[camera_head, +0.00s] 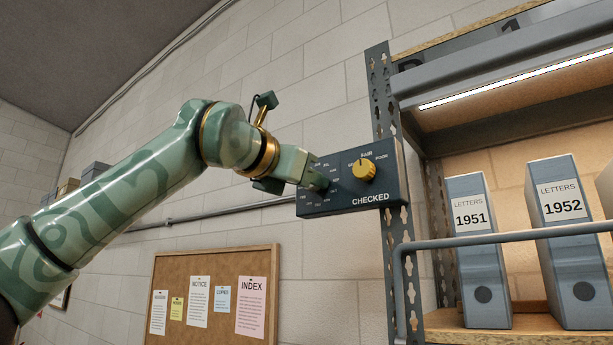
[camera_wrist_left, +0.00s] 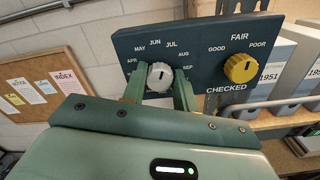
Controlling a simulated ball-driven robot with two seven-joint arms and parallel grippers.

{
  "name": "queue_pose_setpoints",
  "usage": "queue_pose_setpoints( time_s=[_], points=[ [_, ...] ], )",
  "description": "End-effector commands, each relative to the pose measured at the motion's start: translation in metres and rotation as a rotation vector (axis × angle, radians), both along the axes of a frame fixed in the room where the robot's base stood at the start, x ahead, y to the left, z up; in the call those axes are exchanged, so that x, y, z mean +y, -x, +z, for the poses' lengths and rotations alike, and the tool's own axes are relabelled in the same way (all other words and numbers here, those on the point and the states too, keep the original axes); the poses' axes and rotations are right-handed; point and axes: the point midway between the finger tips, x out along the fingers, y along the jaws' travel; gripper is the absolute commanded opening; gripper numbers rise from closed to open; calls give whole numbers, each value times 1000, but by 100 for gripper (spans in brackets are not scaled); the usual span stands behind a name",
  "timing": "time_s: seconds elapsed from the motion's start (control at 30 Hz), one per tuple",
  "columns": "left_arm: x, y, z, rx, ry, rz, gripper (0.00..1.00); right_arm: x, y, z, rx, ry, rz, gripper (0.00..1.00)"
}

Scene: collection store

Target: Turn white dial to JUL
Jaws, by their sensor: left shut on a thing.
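A dark control panel (camera_head: 340,192) is fixed to the shelf's upright; it also shows in the wrist view (camera_wrist_left: 207,72). The white dial (camera_wrist_left: 161,74) sits on its left part, with month labels around it. Its dark mark points up, near JUN and JUL; I cannot tell exactly which label it meets. My left gripper (camera_head: 315,180) reaches the panel from the left and hides the white dial in the head view. In the wrist view its green fingers (camera_wrist_left: 160,90) are shut on the dial, one on each side. My right gripper is out of view.
A yellow dial (camera_head: 362,169) with GOOD, FAIR and POOR labels sits right of the white one, above CHECKED. A shelf with grey binders (camera_head: 479,262) and a rail (camera_head: 500,237) stands at the right. A cork board (camera_head: 215,330) hangs on the wall below.

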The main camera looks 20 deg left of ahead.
Motion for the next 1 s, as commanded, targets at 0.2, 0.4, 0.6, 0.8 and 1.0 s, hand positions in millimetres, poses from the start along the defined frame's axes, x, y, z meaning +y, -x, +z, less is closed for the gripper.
queue_pose_setpoints(
  time_s=[0.2,0.4,0.6,0.8,1.0],
  points=[
    [0,0,0,-35,-95,0,6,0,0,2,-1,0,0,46],
    [0,0,0,-51,-138,0,6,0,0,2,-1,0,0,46],
    [0,0,0,-54,-146,0,6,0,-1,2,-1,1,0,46],
    [0,0,0,-54,-145,0,6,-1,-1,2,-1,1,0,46],
    [0,0,0,-53,-144,0,50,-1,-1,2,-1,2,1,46]
  ],
)
